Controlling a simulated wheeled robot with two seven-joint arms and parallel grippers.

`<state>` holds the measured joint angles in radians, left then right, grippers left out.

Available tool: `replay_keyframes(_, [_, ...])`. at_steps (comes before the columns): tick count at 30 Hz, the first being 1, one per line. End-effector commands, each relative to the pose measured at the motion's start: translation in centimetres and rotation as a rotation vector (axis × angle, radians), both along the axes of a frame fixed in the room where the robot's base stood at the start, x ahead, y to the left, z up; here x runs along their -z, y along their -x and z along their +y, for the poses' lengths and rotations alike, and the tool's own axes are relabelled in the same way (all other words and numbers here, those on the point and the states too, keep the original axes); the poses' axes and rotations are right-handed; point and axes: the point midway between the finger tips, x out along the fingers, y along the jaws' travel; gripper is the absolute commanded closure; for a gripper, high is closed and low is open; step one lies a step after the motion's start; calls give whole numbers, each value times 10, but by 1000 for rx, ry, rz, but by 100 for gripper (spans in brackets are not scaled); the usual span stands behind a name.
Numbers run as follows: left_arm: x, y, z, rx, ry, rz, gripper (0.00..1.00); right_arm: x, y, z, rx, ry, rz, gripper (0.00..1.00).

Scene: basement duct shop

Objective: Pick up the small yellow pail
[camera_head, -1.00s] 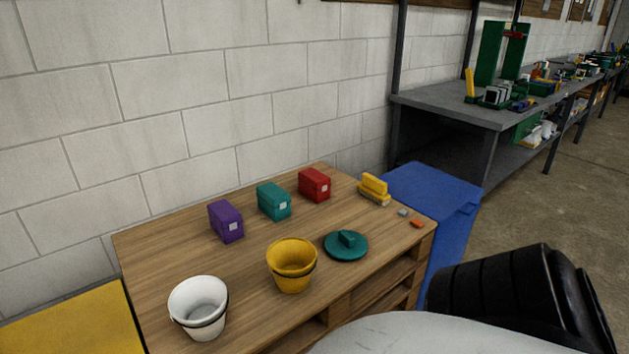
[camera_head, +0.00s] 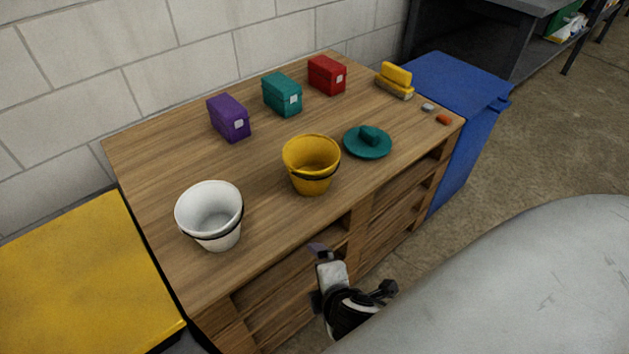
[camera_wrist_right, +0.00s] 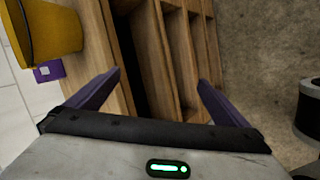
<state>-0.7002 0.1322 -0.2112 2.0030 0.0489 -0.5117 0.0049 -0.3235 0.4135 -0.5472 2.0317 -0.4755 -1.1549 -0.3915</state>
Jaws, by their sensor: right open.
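The small yellow pail (camera_head: 312,178) stands upright on the wooden table (camera_head: 270,215), near its front edge, with a dark band around it. It also shows at the upper left of the right wrist view (camera_wrist_right: 48,32), cut off by the edge. My right gripper (camera_head: 318,250) is below and in front of the pail, apart from it, by the table's front side. In the right wrist view its two purple fingers (camera_wrist_right: 159,80) are spread, with nothing between them. My left gripper is not in view.
A white pail (camera_head: 212,218) stands left of the yellow pail, and a teal hat-shaped object (camera_head: 367,145) lies to its right. Purple (camera_head: 228,120), teal (camera_head: 282,95) and red (camera_head: 327,76) boxes stand behind. A blue bin (camera_head: 462,90) adjoins the table's right side.

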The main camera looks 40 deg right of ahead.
Motion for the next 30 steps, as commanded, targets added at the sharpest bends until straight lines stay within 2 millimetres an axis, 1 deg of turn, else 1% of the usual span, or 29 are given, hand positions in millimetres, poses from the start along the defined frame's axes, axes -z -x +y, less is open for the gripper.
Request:
replay_keyframes(1, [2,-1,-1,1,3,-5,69,-1,-18,-17,-122,203,-32,0])
replay_keyframes(5, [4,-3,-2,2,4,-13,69,-20,-56,-53,-396,715,-103,0])
replay_keyframes(6, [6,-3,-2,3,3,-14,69,-29,-66,-63,-469,879,-124,0])
replay_keyframes(9, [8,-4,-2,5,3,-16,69,-51,-87,-84,-606,1243,-159,0])
replay_keyframes(12, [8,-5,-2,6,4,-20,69,-68,-97,-95,-682,1491,-177,0])
replay_keyframes(15, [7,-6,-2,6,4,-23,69,-76,-103,-100,-718,1624,-185,0])
replay_keyframes(17, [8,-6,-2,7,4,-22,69,-79,-110,-103,-724,1658,-187,0])
replay_keyframes(21, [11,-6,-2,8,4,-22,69,-79,-132,-108,-726,1666,-189,0])
replay_keyframes(24, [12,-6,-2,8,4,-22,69,-78,-144,-111,-728,1662,-188,0])
replay_keyframes(30, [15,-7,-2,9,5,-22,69,-77,-158,-114,-729,1658,-188,0])
